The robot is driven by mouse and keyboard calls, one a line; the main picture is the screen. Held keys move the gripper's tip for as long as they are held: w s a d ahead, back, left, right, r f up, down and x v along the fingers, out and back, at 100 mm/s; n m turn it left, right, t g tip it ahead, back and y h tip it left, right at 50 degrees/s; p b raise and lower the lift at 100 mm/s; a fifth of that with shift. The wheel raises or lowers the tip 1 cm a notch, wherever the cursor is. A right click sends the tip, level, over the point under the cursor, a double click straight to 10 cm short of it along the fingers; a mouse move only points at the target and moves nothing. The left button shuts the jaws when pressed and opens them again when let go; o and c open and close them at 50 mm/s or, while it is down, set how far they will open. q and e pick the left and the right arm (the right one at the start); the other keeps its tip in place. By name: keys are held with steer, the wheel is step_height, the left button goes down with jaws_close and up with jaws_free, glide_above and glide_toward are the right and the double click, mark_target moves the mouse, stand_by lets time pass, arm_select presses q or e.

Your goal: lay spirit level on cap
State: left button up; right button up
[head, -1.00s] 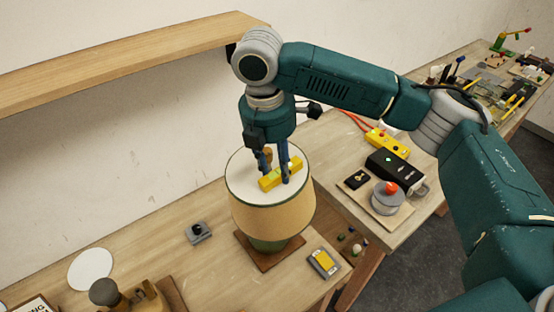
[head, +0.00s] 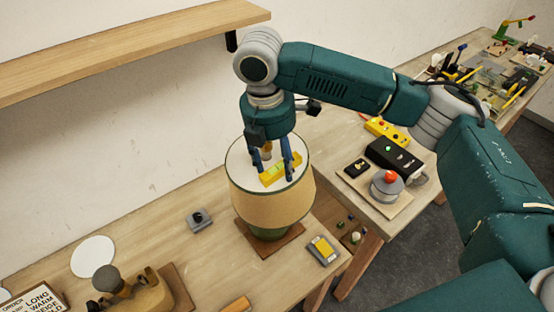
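The yellow spirit level (head: 281,170) lies on the white, disc-like top (head: 245,155) of the lamp. I take this white top for the cap. The lamp's beige shade (head: 272,202) stands upright over a green base. My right gripper (head: 273,166) points down over the level, with its blue fingers apart on either side of it. The fingers look open and clear of the level, though finger tips and level overlap in this view. A small brown knob shows between the fingers. My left gripper is not in view.
The lamp stands on a brown wooden board (head: 284,245) on the bench. A grey and yellow box (head: 322,250) is right of it, a small grey device (head: 200,219) left. A shelf (head: 130,45) runs along the wall behind. A second table holds a red-button device (head: 388,187).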

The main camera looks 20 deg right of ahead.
steer(key=shift+r, duration=0.1)
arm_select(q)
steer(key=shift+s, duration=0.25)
arm_select(e)
step_height(320, 180, up, 12)
steer(key=a, duration=0.1)
steer(key=shift+s+a, duration=0.2)
steer(key=shift+a, duration=0.05)
steer(key=shift+f, duration=0.2)
